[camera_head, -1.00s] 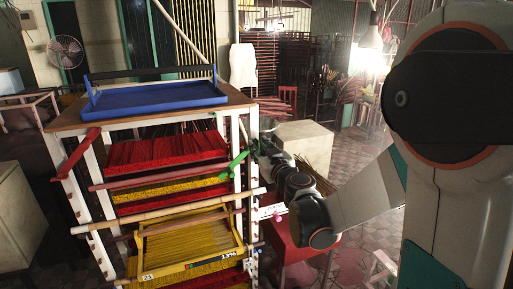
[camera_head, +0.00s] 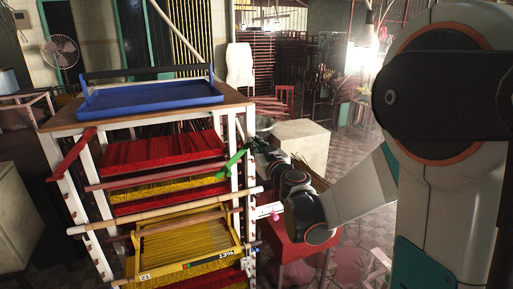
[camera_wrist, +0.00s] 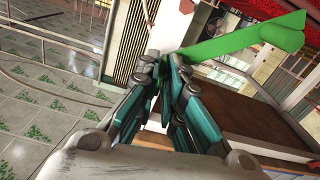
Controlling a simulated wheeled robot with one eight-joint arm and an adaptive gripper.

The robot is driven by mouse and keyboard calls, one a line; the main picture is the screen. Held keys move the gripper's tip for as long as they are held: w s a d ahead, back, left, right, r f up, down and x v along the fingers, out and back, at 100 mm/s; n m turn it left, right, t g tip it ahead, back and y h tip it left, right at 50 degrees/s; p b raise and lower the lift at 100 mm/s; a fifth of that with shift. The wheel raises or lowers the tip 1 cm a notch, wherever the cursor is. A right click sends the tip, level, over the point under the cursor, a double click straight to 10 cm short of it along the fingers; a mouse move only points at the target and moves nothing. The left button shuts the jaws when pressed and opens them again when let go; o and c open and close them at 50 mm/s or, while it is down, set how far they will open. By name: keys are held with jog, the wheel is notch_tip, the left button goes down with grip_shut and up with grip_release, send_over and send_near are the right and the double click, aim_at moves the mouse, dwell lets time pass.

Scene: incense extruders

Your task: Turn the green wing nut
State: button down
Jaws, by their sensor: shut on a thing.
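The green wing nut (camera_head: 235,163) sits on the right front post of the white rack. One wing slants down left and the other up right toward my gripper (camera_head: 254,146). In the wrist view the wing nut (camera_wrist: 245,42) is a bright green bar with a rounded, thicker far end. My gripper (camera_wrist: 162,64) has its teal fingers closed together on the near end of this bar. The exact contact is partly hidden by the fingertips.
The rack's wooden top (camera_head: 60,118) carries a blue tray (camera_head: 150,98). Red and yellow incense bundles (camera_head: 165,150) fill the shelves, with wooden poles (camera_head: 165,212) across the front. A red table (camera_head: 290,245) and a pale box (camera_head: 303,140) stand to the right.

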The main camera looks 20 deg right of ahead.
jog(key=m+b, duration=0.5)
jog(key=m, duration=1.3)
jog(key=shift+b, duration=0.35)
jog(key=shift+m, duration=0.4)
jog(key=c, duration=1.7)
grip_release()
jog(key=shift+s, duration=0.1)
